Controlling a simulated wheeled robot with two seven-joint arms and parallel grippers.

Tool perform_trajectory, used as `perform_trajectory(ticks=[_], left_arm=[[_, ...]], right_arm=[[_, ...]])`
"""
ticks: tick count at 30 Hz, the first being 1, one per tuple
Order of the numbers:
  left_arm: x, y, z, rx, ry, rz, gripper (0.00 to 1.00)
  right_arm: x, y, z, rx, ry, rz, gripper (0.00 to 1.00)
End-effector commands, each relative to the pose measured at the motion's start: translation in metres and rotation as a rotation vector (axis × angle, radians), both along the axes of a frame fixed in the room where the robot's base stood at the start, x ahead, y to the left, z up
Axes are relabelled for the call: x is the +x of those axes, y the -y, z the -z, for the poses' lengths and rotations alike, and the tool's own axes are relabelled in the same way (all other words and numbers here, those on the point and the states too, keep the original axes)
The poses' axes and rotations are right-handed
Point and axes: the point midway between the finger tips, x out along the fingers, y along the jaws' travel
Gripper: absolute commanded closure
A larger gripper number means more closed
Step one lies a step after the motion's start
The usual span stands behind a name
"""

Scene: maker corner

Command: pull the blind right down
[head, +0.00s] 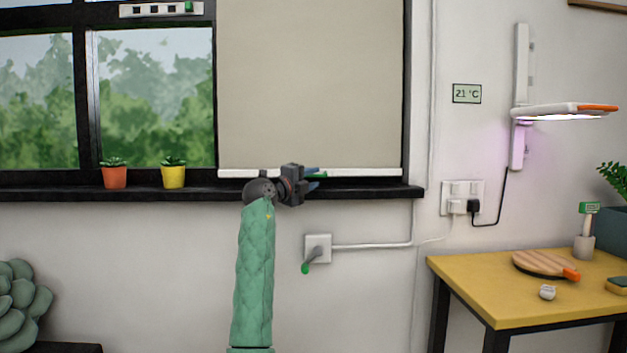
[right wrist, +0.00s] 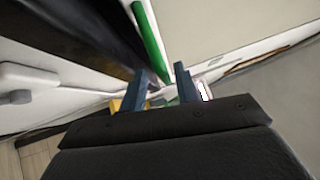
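The beige blind (head: 312,85) covers the right window pane, its white bottom bar (head: 375,172) close above the dark sill. A green strip on the bar (head: 320,174) shows beside my right gripper (head: 313,178); it also shows in the right wrist view (right wrist: 148,28) as a long green grip. My right gripper's two blue fingers (right wrist: 163,85) are apart with nothing clearly held between them. The green grip lies just beyond the fingertips; I cannot tell if they touch. The gripper hides part of the bar. My left gripper is out of view.
The dark sill (head: 215,192) runs below the blind. An orange pot (head: 115,178) and a yellow pot (head: 173,177) stand on it at left. A yellow table (head: 470,285) stands at right.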

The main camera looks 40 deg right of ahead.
Motion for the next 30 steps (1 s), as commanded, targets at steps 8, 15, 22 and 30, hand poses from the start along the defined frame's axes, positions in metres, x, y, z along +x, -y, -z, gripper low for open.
perform_trajectory(ticks=[8, 15, 22, 30], left_arm=[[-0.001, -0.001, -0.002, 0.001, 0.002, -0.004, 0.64], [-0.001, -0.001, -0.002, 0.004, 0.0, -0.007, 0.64], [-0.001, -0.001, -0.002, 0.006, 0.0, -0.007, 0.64], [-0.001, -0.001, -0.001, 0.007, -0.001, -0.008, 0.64]], right_arm=[[-0.009, -0.039, 0.006, 0.002, -0.001, -0.001, 0.69], [-0.015, -0.064, 0.01, 0.003, -0.001, 0.001, 0.69], [-0.016, -0.066, 0.01, 0.003, -0.002, 0.001, 0.69], [-0.016, -0.066, 0.01, 0.002, -0.001, 0.001, 0.69]])
